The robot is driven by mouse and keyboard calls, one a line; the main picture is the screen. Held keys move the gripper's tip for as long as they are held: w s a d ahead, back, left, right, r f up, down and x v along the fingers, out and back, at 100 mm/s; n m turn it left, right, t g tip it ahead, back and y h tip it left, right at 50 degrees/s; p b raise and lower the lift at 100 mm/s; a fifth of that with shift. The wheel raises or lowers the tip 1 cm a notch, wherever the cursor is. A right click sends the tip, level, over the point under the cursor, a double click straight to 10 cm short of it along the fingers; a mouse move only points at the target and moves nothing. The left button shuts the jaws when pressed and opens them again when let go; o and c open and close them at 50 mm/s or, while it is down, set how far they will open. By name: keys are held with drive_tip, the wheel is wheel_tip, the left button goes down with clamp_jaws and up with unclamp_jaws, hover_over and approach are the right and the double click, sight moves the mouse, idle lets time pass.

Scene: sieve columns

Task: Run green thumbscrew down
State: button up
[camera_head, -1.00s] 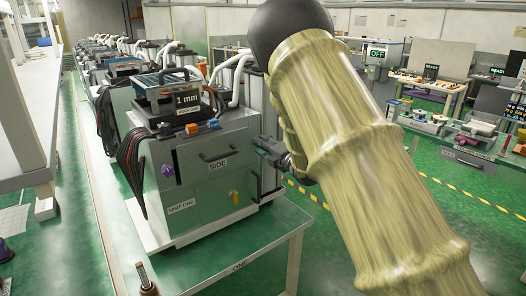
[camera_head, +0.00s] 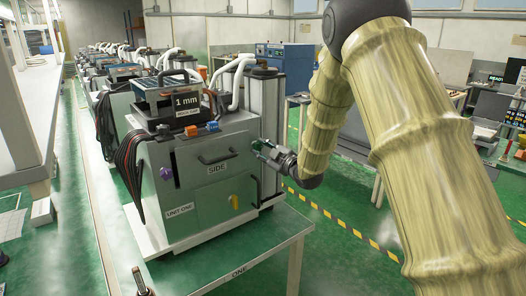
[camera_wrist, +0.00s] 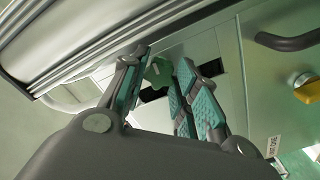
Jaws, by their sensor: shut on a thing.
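The grey-green machine marked UNIT ONE (camera_head: 190,215) stands on a bench, left of my arm in the head view. My gripper (camera_head: 259,147) is at the right-hand edge of its SIDE face. In the wrist view a small green thumbscrew (camera_wrist: 158,72) shows between the two teal-padded fingers of my gripper (camera_wrist: 160,76), in front of a pale panel with dark openings. The fingers are shut on it. How far it is screwed in cannot be told. In the head view it cannot be told apart from the fingertips.
A yellow knob (camera_head: 235,201) and a dark handle (camera_head: 217,157) stick out of the SIDE face. A pale ribbed column (camera_head: 265,95) rises behind my gripper. Green floor with a striped line lies to the right.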

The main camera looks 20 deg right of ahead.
drive_tip(key=m, duration=0.6)
drive_tip(key=shift+f+m, duration=0.1)
drive_tip(key=shift+m, duration=0.2)
drive_tip(key=m, duration=0.6)
drive_tip(key=shift+s, duration=0.1)
drive_tip(key=m+b, duration=0.1)
drive_tip(key=m, duration=0.5)
drive_tip(key=shift+f+m+b, duration=0.15)
drive_tip(key=shift+m+b, duration=0.2)
drive_tip(key=shift+m, duration=0.05)
drive_tip(key=m+b, duration=0.4)
drive_tip(key=m, duration=0.2)
drive_tip(key=shift+a+f, duration=0.1)
drive_tip(key=shift+f, duration=0.05)
drive_tip(key=m+b, duration=0.6)
drive_tip(key=shift+m, duration=0.3)
drive_tip(key=m+b, duration=0.9)
drive_tip(key=m, duration=0.1)
drive_tip(key=shift+r+b, duration=0.2)
drive_tip(key=shift+b, duration=0.2)
drive_tip(key=m+b, duration=0.3)
drive_tip(key=shift+m, duration=0.3)
drive_tip(key=m+b, duration=0.3)
drive_tip(key=shift+r, duration=0.1)
drive_tip(key=shift+r+m+b, duration=0.2)
drive_tip(key=shift+m+b, duration=0.75)
drive_tip(key=shift+m, duration=0.05)
